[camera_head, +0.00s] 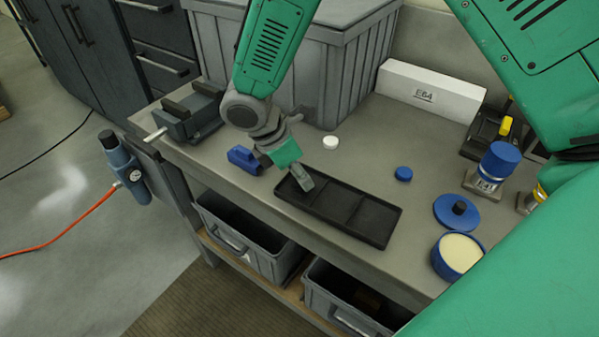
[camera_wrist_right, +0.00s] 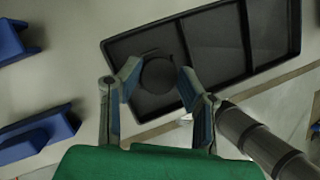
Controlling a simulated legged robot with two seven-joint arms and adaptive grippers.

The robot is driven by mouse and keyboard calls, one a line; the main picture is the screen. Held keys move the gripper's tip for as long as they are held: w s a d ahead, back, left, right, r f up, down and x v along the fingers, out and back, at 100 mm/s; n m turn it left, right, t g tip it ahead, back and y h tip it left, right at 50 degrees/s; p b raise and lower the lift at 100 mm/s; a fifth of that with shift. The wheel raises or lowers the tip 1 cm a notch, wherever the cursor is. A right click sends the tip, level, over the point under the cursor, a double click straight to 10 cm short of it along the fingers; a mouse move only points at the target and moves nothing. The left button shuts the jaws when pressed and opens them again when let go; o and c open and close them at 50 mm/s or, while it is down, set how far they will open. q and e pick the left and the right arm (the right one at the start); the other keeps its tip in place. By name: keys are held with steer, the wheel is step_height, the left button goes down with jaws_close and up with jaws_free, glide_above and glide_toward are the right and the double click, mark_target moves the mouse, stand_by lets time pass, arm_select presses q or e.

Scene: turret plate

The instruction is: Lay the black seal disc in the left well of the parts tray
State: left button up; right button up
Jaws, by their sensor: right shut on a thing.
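The black parts tray (camera_head: 372,217) lies on the bench, its wells side by side; it also shows in the right wrist view (camera_wrist_right: 276,28). My right gripper (camera_head: 306,184) points down at the tray's left well. In the right wrist view its two fingers (camera_wrist_right: 159,78) are closed on opposite sides of the black seal disc (camera_wrist_right: 159,77). The disc is over or inside the left end well; I cannot tell whether it touches the floor. In the head view the gripper hides the disc. The other wells look empty. My left gripper is not in view.
A blue block (camera_head: 242,158) and a white cap (camera_head: 330,142) sit near the tray. To the right are a blue cap (camera_head: 403,174), a blue knobbed lid (camera_head: 452,212) and an open cream-filled tin (camera_head: 460,252). A grey crate (camera_head: 315,65) and a white box (camera_head: 425,92) stand behind.

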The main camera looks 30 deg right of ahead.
steer(key=shift+f, duration=0.3)
stand_by(0.5)
steer(key=o, duration=1.1)
steer(key=shift+c, duration=0.2)
steer(key=shift+r, duration=0.1)
steer(key=v, duration=1.2)
steer(key=shift+w, duration=0.15)
